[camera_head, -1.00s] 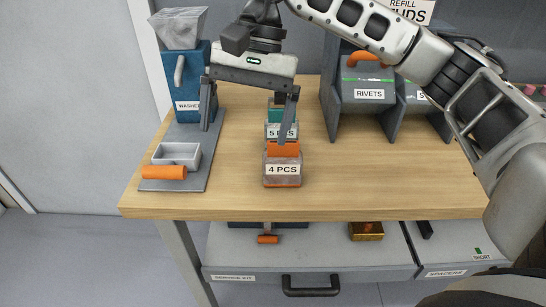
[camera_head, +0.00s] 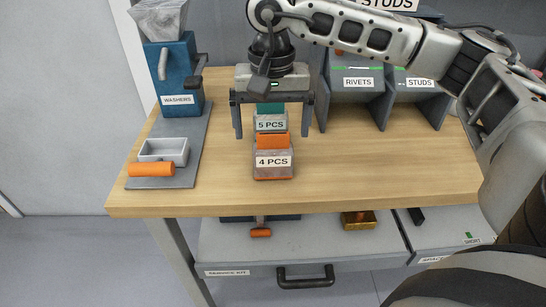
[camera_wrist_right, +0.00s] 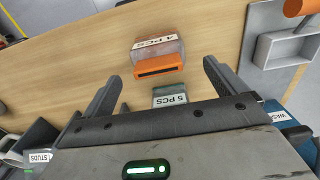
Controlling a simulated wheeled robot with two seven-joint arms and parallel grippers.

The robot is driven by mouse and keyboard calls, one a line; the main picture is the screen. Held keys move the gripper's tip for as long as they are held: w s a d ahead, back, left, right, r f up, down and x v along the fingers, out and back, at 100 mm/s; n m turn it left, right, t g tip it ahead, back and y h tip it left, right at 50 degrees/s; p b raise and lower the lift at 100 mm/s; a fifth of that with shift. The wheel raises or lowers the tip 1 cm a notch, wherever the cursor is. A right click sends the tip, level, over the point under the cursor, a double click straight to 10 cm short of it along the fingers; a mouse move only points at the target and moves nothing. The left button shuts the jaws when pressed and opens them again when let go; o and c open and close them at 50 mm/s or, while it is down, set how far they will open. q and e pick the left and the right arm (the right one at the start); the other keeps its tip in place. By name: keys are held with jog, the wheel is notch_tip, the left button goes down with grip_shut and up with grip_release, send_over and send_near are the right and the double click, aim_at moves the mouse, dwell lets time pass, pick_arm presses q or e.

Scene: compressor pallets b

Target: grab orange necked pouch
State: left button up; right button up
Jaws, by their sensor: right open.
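The orange necked pouch (camera_head: 273,162) stands on the wooden table, with a grey body, an orange neck and a label reading 4 PCS. It also shows in the right wrist view (camera_wrist_right: 158,58), ahead of the fingers. A teal necked pouch (camera_head: 271,123) labelled 5 PCS stands just behind it. My right gripper (camera_head: 273,134) is open and empty, its fingers pointing down on either side of the teal necked pouch in the head view. In the right wrist view the teal pouch (camera_wrist_right: 170,96) is partly hidden by the gripper body. My left gripper is not in view.
A blue washers dispenser (camera_head: 178,75) and a grey tray (camera_head: 163,150) with an orange handle stand at the left. Rivets and studs bins (camera_head: 357,90) stand at the back right. The table right of the pouches is clear (camera_head: 390,165).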

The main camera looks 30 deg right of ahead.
aim_at(273, 147)
jog(key=f, duration=0.5)
jog(key=shift+s, duration=0.25)
jog(key=shift+r, duration=0.1)
jog(key=c, duration=1.1)
jog(key=shift+o, duration=0.2)
jog(key=shift+r, duration=0.1)
